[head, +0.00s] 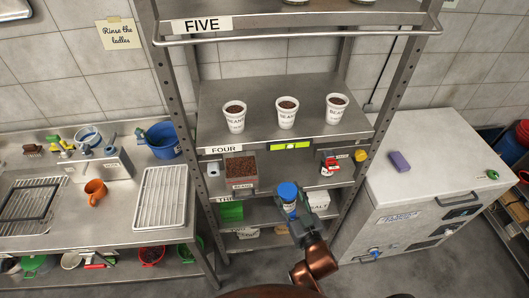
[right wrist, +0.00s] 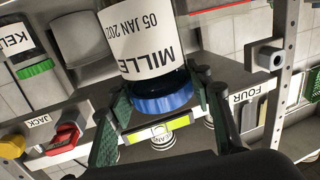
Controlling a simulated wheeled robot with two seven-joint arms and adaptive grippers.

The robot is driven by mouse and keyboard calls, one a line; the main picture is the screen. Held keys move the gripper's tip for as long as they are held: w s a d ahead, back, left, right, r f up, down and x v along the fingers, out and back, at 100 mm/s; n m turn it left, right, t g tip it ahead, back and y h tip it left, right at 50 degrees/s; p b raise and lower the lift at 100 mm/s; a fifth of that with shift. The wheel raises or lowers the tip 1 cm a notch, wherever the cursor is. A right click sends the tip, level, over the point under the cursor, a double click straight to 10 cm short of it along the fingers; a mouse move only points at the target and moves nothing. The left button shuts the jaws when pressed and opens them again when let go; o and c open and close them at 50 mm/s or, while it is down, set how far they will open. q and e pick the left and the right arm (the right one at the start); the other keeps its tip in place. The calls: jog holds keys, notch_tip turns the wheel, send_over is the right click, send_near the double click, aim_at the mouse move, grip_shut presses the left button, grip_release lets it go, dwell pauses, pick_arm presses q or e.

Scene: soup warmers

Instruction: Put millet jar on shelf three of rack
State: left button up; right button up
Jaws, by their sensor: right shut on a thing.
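The millet jar (head: 287,193) has a blue lid and a white label. In the right wrist view the jar (right wrist: 140,45) appears lid-down, with "MILLE" readable on its label. My right gripper (head: 291,208) is shut on the jar, its green-padded fingers on both sides near the lid. The jar is held in front of the rack (head: 381,92). The shelf label starting "TH" (head: 226,199) is partly cut from sight, below the shelf labelled FOUR (head: 222,149). The held jar covers part of the rack's lower middle. My left gripper is not in view.
A brown-filled bin (head: 240,166) stands left and a red jack (head: 329,165) right, below shelf four. Three bean cups (head: 287,113) stand on shelf four. A yellow-green level (head: 290,146) is at its front edge. A white chest (head: 425,170) flanks the rack's right.

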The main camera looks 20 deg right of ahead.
jog(key=w+d+f+m+h+b, duration=0.1)
jog(key=w+d+f, duration=0.1)
jog(key=d, duration=0.5)
jog(key=w+d+f, duration=0.1)
jog(key=w+d, duration=0.1)
jog(key=d, duration=0.5)
jog(key=w, duration=0.5)
jog(key=w+d+f+b, duration=0.1)
jog(key=w, duration=0.5)
jog(key=w+d+b, duration=0.1)
jog(key=w, duration=0.5)
jog(key=shift+w+d+f, duration=0.15)
jog(key=shift+w+f, duration=0.1)
jog(key=shift+f, duration=0.15)
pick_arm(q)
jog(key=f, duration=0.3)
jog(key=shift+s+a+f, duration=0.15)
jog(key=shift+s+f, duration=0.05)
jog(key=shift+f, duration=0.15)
pick_arm(e)
jog(key=shift+r, duration=0.15)
jog(key=o, duration=1.5)
jog(key=shift+f, duration=0.2)
jog(key=shift+c, duration=0.2)
jog(key=shift+s+r, duration=0.1)
jog(key=shift+s, duration=0.05)
